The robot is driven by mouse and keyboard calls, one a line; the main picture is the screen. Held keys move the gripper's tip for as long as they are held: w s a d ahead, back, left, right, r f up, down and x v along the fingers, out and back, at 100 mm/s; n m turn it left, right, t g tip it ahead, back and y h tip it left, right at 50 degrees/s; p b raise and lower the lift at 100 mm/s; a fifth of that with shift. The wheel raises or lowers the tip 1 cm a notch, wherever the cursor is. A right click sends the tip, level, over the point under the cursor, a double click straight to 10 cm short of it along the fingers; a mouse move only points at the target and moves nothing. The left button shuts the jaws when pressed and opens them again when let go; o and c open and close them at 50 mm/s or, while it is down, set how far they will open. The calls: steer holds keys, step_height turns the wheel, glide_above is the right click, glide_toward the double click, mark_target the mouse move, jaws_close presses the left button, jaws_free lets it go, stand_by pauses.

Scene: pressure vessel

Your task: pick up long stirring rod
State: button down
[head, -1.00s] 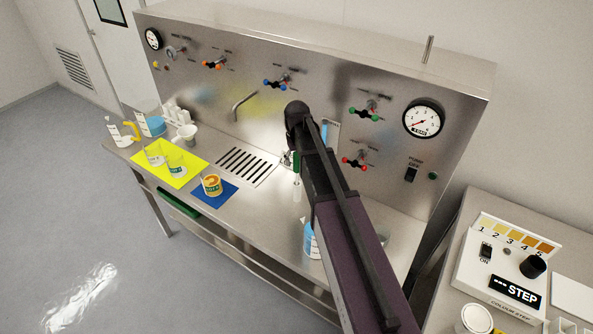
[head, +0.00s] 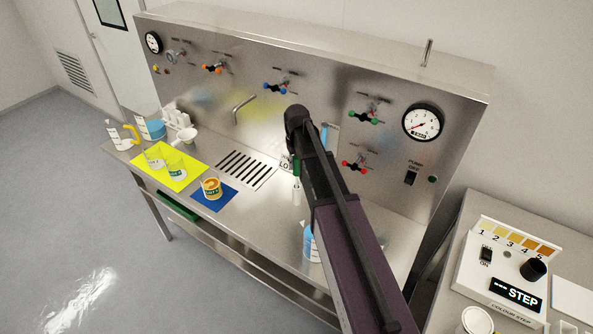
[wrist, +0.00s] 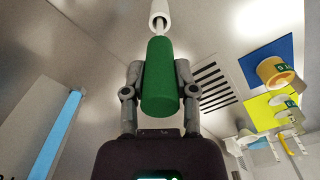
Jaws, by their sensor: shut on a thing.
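The long stirring rod has a thick green handle (wrist: 160,78), a thin pale shaft and a white end piece (wrist: 159,12) in the wrist view. My gripper (wrist: 158,80) is shut on the green handle, one finger on each side. In the head view the rod shows as a bit of green and a white tip (head: 297,193) hanging below my arm, over the bench. My arm hides most of the gripper there. I cannot tell how far the tip is from the bench top.
The steel bench (head: 262,208) has a slotted drain (head: 246,170). Beakers stand on a yellow mat (head: 190,182) and an orange-filled cup on a blue mat (head: 228,194). A blue-labelled bottle (head: 309,243) stands close beside my arm. Valves and a gauge (head: 423,122) line the back panel.

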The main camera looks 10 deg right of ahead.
steer(key=shift+r, duration=0.15)
step_height(320, 180, up, 18)
steer(key=p, duration=1.8)
steer(key=shift+f, duration=0.2)
stand_by(0.3)
